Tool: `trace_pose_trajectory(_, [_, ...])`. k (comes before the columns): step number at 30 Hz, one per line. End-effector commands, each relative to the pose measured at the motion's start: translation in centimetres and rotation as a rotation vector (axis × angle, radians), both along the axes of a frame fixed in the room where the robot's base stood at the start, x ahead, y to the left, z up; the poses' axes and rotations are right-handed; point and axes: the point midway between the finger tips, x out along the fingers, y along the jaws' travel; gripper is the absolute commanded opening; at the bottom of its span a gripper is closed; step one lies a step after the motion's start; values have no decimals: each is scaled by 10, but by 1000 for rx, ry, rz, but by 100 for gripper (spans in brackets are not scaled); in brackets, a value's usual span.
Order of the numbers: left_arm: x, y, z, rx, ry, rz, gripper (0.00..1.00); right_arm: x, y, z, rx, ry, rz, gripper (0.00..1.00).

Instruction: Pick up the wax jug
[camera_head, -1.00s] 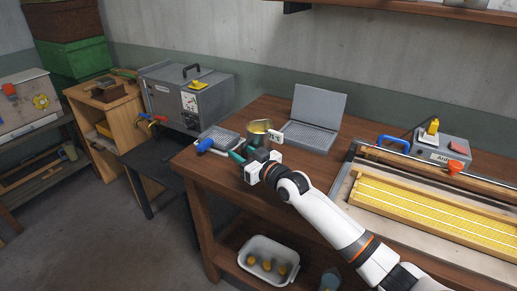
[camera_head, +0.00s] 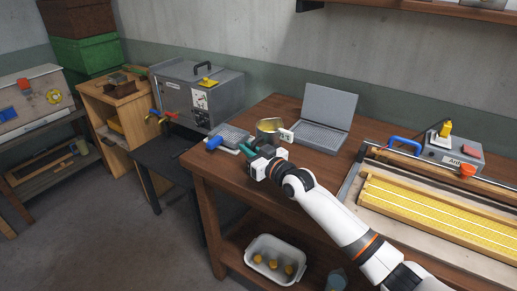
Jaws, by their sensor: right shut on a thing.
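The wax jug (camera_head: 268,127) is a small metal jug with yellow wax inside. It stands upright near the left front part of the wooden table (camera_head: 300,161). My right gripper (camera_head: 249,148) reaches in from the lower right and is shut on the jug at its near left side. The teal fingers are close together there; the gripper and wrist hide the exact grip and the jug's base. I cannot tell any gap under the jug. My left gripper is not in view.
A white tag (camera_head: 286,135) is at the jug's right. A grey mould with a blue handle (camera_head: 214,143) lies left, and an open grey hinged plate (camera_head: 323,118) stands behind. A yellow comb frame (camera_head: 433,210) lies right. A white bin (camera_head: 274,261) sits on the lower shelf.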

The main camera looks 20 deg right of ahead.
Motion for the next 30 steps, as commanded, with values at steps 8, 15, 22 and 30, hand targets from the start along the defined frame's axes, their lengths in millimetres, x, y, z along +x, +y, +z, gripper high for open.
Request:
trace_pose_trajectory(8, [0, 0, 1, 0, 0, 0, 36, 0, 0, 9, 1, -5, 0, 0])
trace_pose_trajectory(15, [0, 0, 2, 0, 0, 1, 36, 0, 0, 28, 1, -7, 0, 0])
trace_pose_trajectory(22, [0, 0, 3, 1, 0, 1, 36, 0, 0, 49, 0, -6, 1, 0])
trace_pose_trajectory(30, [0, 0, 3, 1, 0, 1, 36, 0, 0, 74, 0, -6, 0, 0])
